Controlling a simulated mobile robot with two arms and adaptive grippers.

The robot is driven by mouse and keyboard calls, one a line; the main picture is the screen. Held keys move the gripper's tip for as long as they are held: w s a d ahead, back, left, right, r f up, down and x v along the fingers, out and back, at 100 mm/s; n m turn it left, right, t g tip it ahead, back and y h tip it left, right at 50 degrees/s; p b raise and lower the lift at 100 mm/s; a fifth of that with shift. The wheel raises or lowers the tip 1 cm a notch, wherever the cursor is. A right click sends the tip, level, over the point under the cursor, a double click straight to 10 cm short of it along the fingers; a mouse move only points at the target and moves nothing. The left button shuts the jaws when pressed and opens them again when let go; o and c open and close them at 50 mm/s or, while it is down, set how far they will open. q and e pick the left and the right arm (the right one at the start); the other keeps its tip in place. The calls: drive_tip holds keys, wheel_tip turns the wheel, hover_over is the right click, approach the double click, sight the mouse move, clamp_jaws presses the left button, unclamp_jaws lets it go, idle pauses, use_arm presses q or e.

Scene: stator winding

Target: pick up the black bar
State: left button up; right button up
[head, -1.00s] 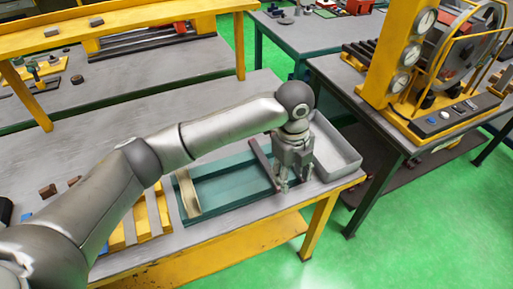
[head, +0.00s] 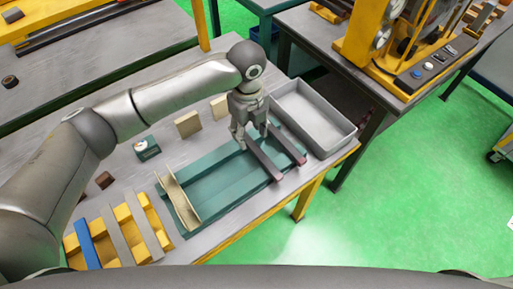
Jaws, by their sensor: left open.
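Two dark bars with reddish near ends lie side by side at the right of the teal tray (head: 218,182). The left dark bar (head: 266,164) runs along the tray's right end, and the right dark bar (head: 289,145) lies just beyond it. My left gripper (head: 252,139) points down, open, at the far ends of the bars, which it partly hides. I cannot tell whether its fingers touch either bar. My right gripper is not in view.
A grey bin (head: 314,118) stands close right of the bars. A tan strip (head: 179,203) lies at the tray's left end. A yellow rack (head: 125,222) with a blue bar is at the lower left. Tan blocks (head: 188,124) stand behind the tray.

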sight(252, 145)
use_arm(q)
drive_tip(key=shift+f, duration=0.3)
drive_tip(key=f+p, duration=0.1)
drive_tip(key=f, duration=0.2)
drive_tip(key=shift+d+f+p, duration=0.25)
drive_tip(key=shift+d+p, duration=0.1)
drive_tip(key=shift+p, duration=0.05)
drive_tip(key=shift+f, duration=0.65)
drive_tip(key=shift+c, duration=0.8)
drive_tip(key=c, duration=0.5)
clamp_jaws()
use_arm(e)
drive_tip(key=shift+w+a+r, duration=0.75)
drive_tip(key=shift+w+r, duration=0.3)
